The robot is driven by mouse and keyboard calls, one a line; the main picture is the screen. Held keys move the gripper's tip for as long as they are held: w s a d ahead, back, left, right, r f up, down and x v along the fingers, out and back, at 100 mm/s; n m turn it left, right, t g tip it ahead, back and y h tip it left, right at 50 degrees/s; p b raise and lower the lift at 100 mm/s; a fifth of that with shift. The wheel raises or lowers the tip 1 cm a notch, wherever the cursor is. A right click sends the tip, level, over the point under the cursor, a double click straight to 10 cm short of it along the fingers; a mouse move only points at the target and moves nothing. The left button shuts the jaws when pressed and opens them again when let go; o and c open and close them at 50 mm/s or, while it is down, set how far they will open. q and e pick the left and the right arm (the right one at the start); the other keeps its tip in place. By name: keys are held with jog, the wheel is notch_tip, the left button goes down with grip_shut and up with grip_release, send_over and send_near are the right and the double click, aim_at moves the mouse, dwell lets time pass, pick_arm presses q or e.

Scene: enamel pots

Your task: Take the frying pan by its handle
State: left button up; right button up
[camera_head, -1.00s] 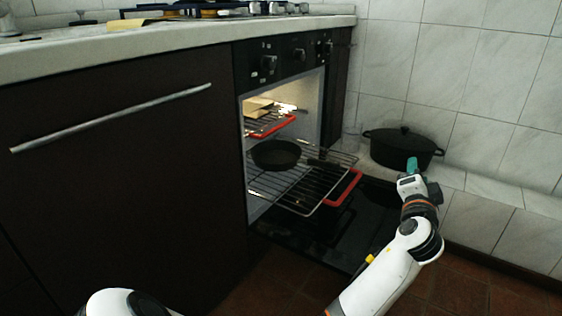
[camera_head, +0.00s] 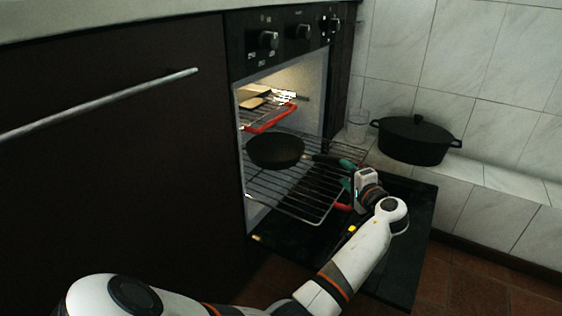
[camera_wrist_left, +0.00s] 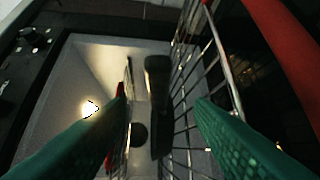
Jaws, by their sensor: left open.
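The black frying pan (camera_head: 275,150) sits on the pulled-out oven rack in the head view. Its dark handle (camera_head: 322,159) points right, toward my left gripper (camera_head: 345,174), whose green fingers are at the handle's end. In the left wrist view my left gripper (camera_wrist_left: 160,98) is open, one green finger on each side. A dark elongated shape, apparently the pan with its handle (camera_wrist_left: 156,78), shows in the gap between the fingers, apart from both. How far the handle reaches between them is unclear. My right gripper is not in view.
The oven rack (camera_head: 290,206) lies just below the pan, over the open oven door (camera_head: 405,240). A higher rack with a red front edge (camera_head: 272,117) is inside the oven. A black lidded pot (camera_head: 415,142) and a glass (camera_head: 357,126) stand on the ledge at right.

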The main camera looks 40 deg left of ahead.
aim_at(337, 163)
pick_arm(q)
jog(key=shift+x, duration=0.8)
jog(key=b+x, duration=0.4)
jog(key=shift+w+f+b, duration=0.15)
jog(key=shift+b, duration=0.25)
jog(key=shift+w+a, duration=0.25)
jog(key=shift+a, duration=0.25)
jog(key=shift+c, duration=0.6)
grip_shut()
jog(key=shift+r, duration=0.25)
